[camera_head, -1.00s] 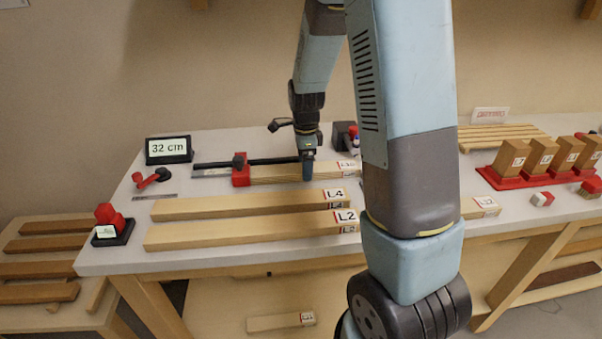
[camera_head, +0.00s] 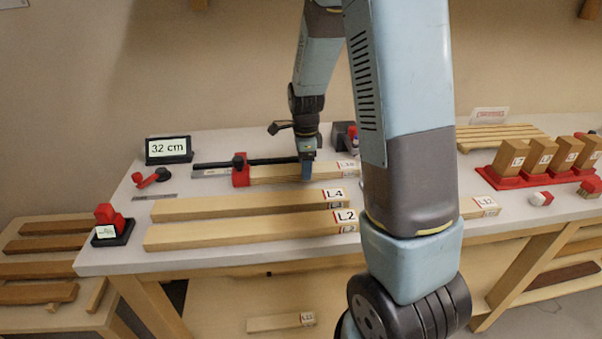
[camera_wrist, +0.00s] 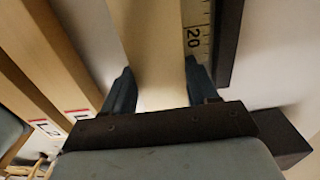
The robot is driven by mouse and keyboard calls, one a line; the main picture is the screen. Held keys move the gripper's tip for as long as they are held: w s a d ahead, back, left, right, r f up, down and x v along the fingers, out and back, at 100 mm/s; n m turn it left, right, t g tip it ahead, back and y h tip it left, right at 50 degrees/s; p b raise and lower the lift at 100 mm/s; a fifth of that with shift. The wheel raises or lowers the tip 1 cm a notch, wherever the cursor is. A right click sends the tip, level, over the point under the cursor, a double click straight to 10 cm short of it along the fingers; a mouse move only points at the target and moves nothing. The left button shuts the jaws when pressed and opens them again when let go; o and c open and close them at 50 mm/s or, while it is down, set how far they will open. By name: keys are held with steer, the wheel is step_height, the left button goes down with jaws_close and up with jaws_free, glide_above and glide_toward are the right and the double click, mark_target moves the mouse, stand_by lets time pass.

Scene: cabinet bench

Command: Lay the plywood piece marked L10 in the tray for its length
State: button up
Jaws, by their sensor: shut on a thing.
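The plywood piece marked L10 (camera_head: 275,174) lies along a dark measuring rail with a red stop (camera_head: 241,170) at its left end. Its red-edged label is at its right end, partly blurred. My gripper (camera_head: 307,174) points down on this piece near its middle. In the wrist view the pale piece (camera_wrist: 150,45) runs between my two fingers (camera_wrist: 158,92), beside a ruler (camera_wrist: 197,38) showing 20. My gripper is shut on the piece. A small display (camera_head: 168,149) reads 32 cm. I cannot tell which tray matches that length.
Plywood pieces marked L4 (camera_head: 235,206) and L2 (camera_head: 240,234) lie in front. Upright labelled blocks (camera_head: 540,157) stand in a red holder at right. A slatted wooden rack (camera_head: 497,135) is behind them. A lower left surface (camera_head: 45,257) holds several brown strips. My arm hides the bench's middle.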

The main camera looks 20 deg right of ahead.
steer(key=shift+w+r, duration=0.1)
steer(key=shift+w, duration=0.05)
steer(key=shift+c, duration=0.8)
steer(key=shift+s, duration=0.7)
step_height(320, 180, up, 10)
stand_by(0.3)
steer(key=shift+a+r, duration=0.1)
